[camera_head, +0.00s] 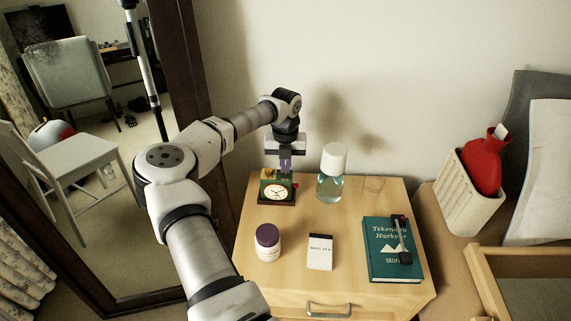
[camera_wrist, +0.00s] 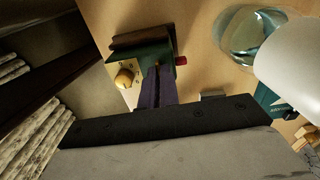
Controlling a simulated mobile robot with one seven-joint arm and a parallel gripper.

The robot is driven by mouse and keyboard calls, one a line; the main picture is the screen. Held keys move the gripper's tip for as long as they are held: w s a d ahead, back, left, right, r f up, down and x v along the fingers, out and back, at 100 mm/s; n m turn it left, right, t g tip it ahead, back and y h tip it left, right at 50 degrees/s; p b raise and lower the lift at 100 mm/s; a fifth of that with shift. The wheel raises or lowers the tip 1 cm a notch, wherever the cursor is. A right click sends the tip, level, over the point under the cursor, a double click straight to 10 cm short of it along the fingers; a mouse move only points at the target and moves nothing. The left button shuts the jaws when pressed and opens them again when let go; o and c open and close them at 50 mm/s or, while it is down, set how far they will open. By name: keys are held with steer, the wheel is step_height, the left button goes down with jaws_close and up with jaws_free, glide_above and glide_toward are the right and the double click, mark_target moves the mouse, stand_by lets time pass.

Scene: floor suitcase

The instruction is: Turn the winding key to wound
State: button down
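A small green clock (camera_head: 277,190) with a white face stands on the nightstand's back left part. In the wrist view the clock (camera_wrist: 152,52) shows its back, with a yellow knob on a pale plate (camera_wrist: 125,77) at the left and a red knob (camera_wrist: 181,60) at the right. My gripper (camera_head: 285,164) reaches down behind the clock. Its two dark purple fingers (camera_wrist: 158,75) are close together at the clock's back, with a thin dark slit between. Their tips hide what is there; I cannot make out the winding key or whether they hold it.
A clear bottle with a white cap (camera_head: 332,174) stands close right of the clock. A wall is behind.

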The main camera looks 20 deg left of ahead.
steer(key=m, duration=0.4)
steer(key=shift+m, duration=0.3)
steer(key=m, duration=0.4)
steer(key=shift+m, duration=0.3)
steer(key=m, duration=0.3)
steer(key=shift+m+p, duration=0.3)
steer(key=m, duration=0.4)
steer(key=shift+m, duration=0.3)
steer(key=m, duration=0.3)
steer(key=shift+m, duration=0.3)
steer(key=m, duration=0.4)
steer(key=shift+m, duration=0.3)
steer(key=m, duration=0.4)
steer(key=shift+m, duration=2.4)
